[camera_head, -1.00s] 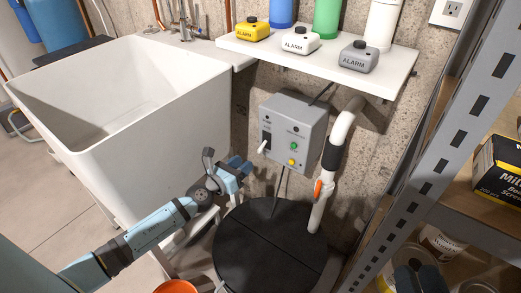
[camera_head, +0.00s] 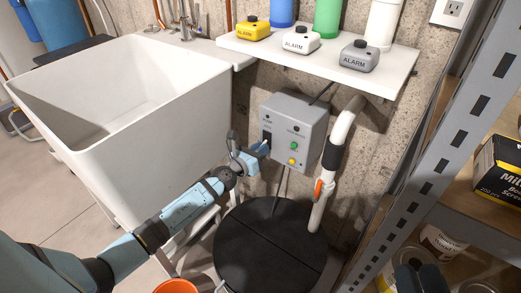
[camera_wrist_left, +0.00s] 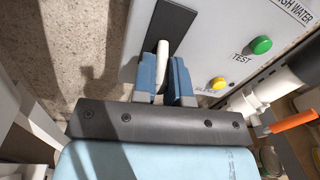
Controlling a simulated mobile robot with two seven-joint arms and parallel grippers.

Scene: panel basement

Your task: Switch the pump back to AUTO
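The grey pump control box (camera_head: 307,122) is on the concrete wall below the shelf. It has a black switch plate (camera_wrist_left: 165,25) with a white lever (camera_wrist_left: 162,52), a green TEST button (camera_wrist_left: 261,45) and a yellow SILENCE button (camera_wrist_left: 218,83). My left gripper (camera_head: 262,150) is at the switch, below the plate. In the left wrist view its two blue fingers (camera_wrist_left: 168,75) stand close on either side of the lever; whether they press on it is unclear. The lever's end is partly hidden between them. My right gripper (camera_head: 417,279) shows dark at the bottom edge, its opening unclear.
A white sink (camera_head: 130,110) stands left of the box. Above is a white shelf (camera_head: 400,72) with yellow, white and grey alarms. A white pipe with an orange-handled valve (camera_head: 319,187) runs to the right. A black pit cover (camera_head: 270,245) lies below, metal shelving (camera_head: 425,160) at right.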

